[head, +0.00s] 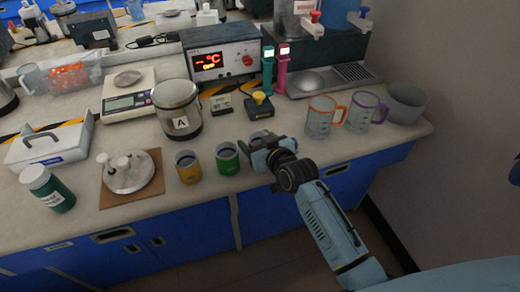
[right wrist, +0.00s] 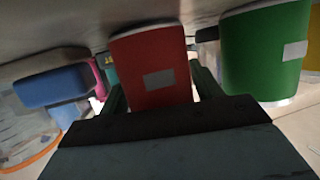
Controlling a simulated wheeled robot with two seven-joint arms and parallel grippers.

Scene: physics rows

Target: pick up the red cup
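The red cup (right wrist: 155,65) shows in the right wrist view, with a grey patch on its side. It is between the two fingers of my right gripper (right wrist: 162,88), which lie close along its sides. I cannot tell whether both fingers press on it. In the head view my right gripper (head: 260,154) is at the counter's front edge, just right of the green cup (head: 227,158), and it hides the red cup. My left gripper is not in view.
The green cup also stands close beside the red cup in the right wrist view (right wrist: 265,50). A yellow cup (head: 188,167) stands further left. Orange-handled (head: 320,118) and purple-handled (head: 362,112) clear mugs stand to the right. A yellow-topped device (head: 260,106) is behind.

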